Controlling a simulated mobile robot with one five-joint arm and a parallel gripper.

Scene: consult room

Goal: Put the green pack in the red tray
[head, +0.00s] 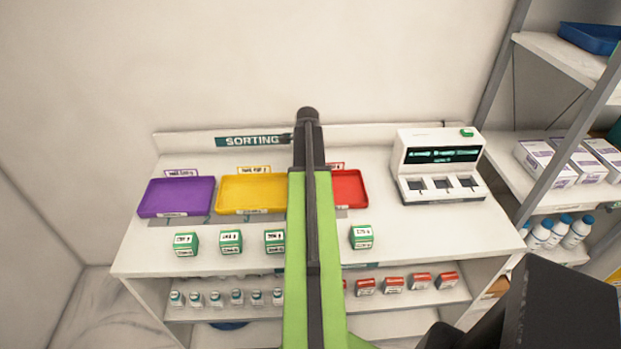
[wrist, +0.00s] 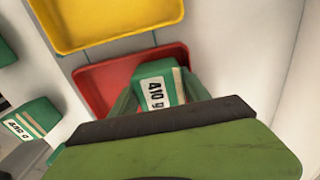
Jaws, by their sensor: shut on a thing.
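My gripper (wrist: 160,88) is shut on a green pack (wrist: 152,70) with a white label that reads like "410 g", in the wrist view. The red tray (wrist: 95,88) lies behind and around the pack in that view, so the pack appears over the tray. Whether it touches the tray floor I cannot tell. In the head view the red tray (head: 350,188) shows only its right part. My arm covers its left part, and the gripper and held pack are hidden there.
A yellow tray (head: 252,193) and a purple tray (head: 177,196) stand to the left. Several green packs, such as one right of my arm (head: 361,237), line the table front. A white device (head: 438,165) stands right. A wall backs the table.

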